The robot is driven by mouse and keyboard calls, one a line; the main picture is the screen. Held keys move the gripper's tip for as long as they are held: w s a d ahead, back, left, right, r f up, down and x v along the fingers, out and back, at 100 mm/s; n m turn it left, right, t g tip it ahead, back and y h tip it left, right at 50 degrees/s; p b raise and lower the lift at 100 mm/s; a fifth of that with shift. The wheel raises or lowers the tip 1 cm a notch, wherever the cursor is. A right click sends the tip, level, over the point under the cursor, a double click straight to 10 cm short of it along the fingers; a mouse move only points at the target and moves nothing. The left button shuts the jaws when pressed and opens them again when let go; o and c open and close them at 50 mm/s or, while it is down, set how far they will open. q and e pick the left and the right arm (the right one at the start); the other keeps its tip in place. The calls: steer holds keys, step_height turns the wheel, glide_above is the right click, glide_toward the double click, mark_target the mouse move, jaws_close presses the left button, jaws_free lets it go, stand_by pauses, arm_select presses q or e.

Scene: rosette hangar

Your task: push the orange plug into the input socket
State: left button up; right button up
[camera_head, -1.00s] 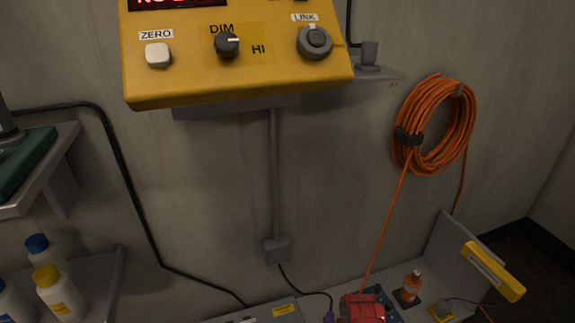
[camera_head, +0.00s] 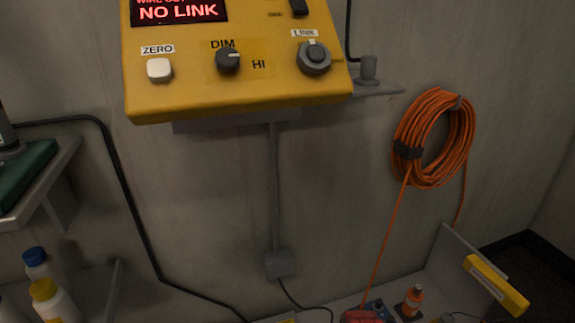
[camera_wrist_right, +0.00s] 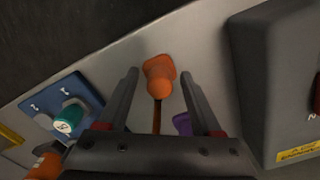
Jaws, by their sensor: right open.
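My right gripper (camera_wrist_right: 159,74) is open, with one dark finger on each side of the plug; I see gaps on both sides. A blue socket panel (camera_wrist_right: 48,100) lies to the left and holds a teal plug (camera_wrist_right: 68,118). The panel also shows in the head view (camera_head: 378,306). My left gripper is not in view.
A large grey box (camera_wrist_right: 275,75) stands right of the gripper, and a small purple thing (camera_wrist_right: 182,124) lies near the right finger. An orange bottle (camera_head: 412,301) stands beside the panel. An orange cable coil (camera_head: 434,138) hangs above. The yellow console (camera_head: 190,90) reads NO LINK.

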stand_by(0.5)
jaws_close()
stand_by(0.3)
stand_by(1.0)
steer(key=shift+r, duration=0.15)
steer(key=shift+r+p, duration=2.8)
steer(key=shift+r, duration=0.1)
